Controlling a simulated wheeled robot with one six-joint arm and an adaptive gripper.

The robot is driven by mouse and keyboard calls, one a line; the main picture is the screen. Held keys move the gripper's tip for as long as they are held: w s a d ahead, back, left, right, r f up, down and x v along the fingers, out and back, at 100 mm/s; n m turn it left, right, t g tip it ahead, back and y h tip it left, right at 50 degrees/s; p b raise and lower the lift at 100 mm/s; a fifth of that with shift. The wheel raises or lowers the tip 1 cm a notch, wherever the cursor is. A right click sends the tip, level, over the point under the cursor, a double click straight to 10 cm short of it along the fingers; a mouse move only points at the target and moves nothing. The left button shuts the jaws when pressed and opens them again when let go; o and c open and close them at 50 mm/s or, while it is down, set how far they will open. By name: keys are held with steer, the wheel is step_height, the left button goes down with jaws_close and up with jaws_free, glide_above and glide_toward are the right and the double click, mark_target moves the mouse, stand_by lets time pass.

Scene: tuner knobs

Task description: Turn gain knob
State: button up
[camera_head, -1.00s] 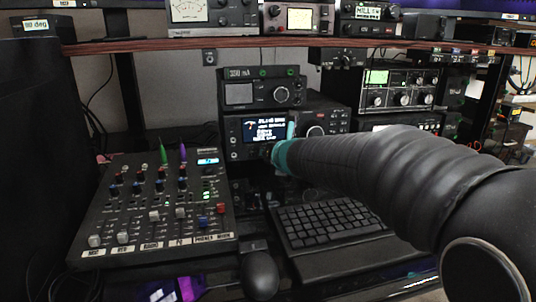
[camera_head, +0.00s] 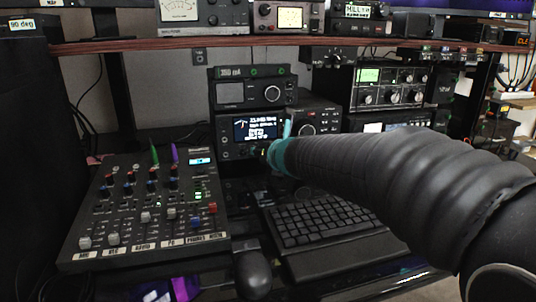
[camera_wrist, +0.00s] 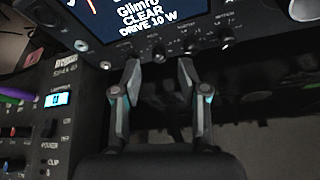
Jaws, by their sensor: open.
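A black radio (camera_head: 227,150) with a lit screen (camera_head: 255,129) stands under the wooden shelf; its screen (camera_wrist: 140,14) also shows at the top of the wrist view. A row of small knobs runs below the screen. I cannot read which one is labelled gain. My gripper (camera_wrist: 160,72) is open, its two fingers pointing up at this row. One small knob (camera_wrist: 160,56) lies between the fingertips, with no clear contact. In the head view my arm's teal end is in front of the radio's lower panel, and hides part of it.
A mixer (camera_head: 105,240) with many knobs and faders lies at the left. A keyboard (camera_head: 320,220) is below my arm, with a mouse (camera_head: 252,275) beside it. A smaller unit (camera_head: 250,92) sits on the radio. The wooden shelf (camera_head: 180,42) runs above.

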steer(key=shift+v, duration=2.7)
